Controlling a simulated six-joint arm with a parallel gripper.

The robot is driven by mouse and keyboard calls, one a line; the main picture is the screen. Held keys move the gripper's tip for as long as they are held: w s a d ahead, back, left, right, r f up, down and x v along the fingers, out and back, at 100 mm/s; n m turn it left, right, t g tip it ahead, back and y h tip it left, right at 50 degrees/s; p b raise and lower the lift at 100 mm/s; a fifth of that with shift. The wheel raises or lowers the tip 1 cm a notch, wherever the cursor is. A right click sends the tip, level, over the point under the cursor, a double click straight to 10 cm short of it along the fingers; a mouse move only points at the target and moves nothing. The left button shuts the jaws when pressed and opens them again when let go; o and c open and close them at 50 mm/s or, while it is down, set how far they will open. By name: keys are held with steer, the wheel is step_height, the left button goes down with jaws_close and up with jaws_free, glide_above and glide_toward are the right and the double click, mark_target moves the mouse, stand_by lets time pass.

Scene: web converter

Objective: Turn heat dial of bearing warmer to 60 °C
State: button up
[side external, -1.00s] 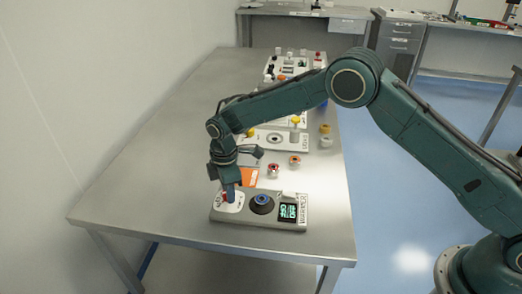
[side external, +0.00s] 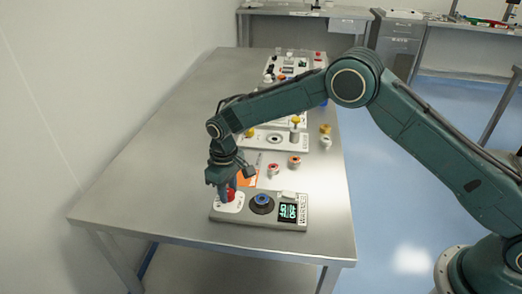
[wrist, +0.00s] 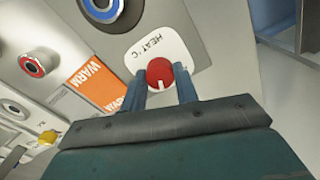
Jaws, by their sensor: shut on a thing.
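The bearing warmer (side external: 250,222) is a grey box at the front of the steel table in the side view. Its red heat dial (wrist: 159,70) sits on a white plate (wrist: 178,48) marked "HEAT °C" in the wrist view. A white mark on the dial points towards my palm. My gripper (wrist: 161,74) points down at the dial and is shut on it, one blue finger on each side. A dark round seat with a blue ring (side external: 262,201) is right of the dial in the side view. The green-lit display (side external: 287,211) shows digits too small to read surely.
An orange card (wrist: 97,78) lies beside the warmer. Loose ringed parts (side external: 274,169) stand behind it, with another grey-white device (side external: 270,139) farther back. The table's left side (side external: 150,170) is bare.

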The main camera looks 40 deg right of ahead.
steer(key=shift+m, duration=1.3)
steer(key=shift+r, duration=0.1)
steer(key=o, duration=1)
step_height(320, 180, up, 14)
steer(key=shift+f, duration=0.15)
